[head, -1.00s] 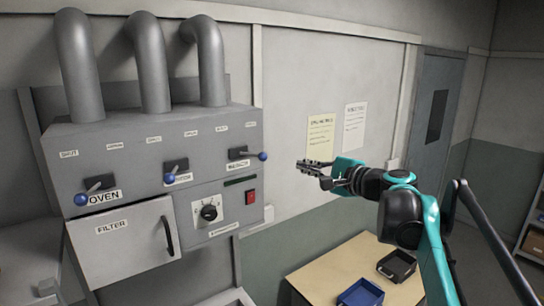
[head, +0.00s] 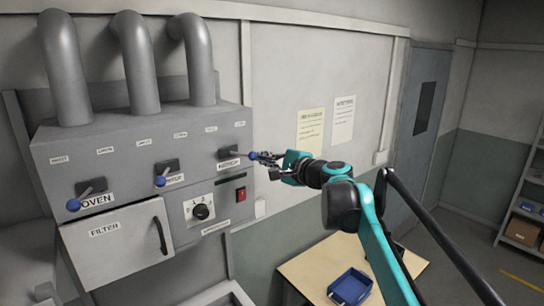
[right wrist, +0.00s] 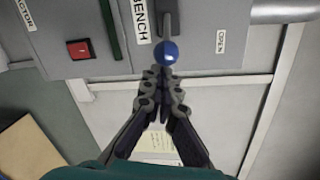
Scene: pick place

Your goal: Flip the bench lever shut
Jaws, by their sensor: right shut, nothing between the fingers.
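The bench lever (head: 238,154) is on the right of the grey panel. It points right, with a blue ball knob (head: 253,155) at its end. In the right wrist view its knob (right wrist: 167,53) is just beyond my fingertips, below the handle. The BENCH label (right wrist: 142,20) is beside it, and an OPEN label (right wrist: 220,41) is to the right of the knob. My right gripper (head: 262,158) is shut and empty, right by the knob; its fingertips (right wrist: 163,72) look close to it, but I cannot tell whether they touch. My left gripper is not in view.
Two more blue-knobbed levers (head: 160,181) (head: 74,204) are to the left on the panel. A dial (head: 201,212) and a red switch (head: 241,194) are below. A table (head: 306,266) with a blue bin (head: 350,287) stands at lower right.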

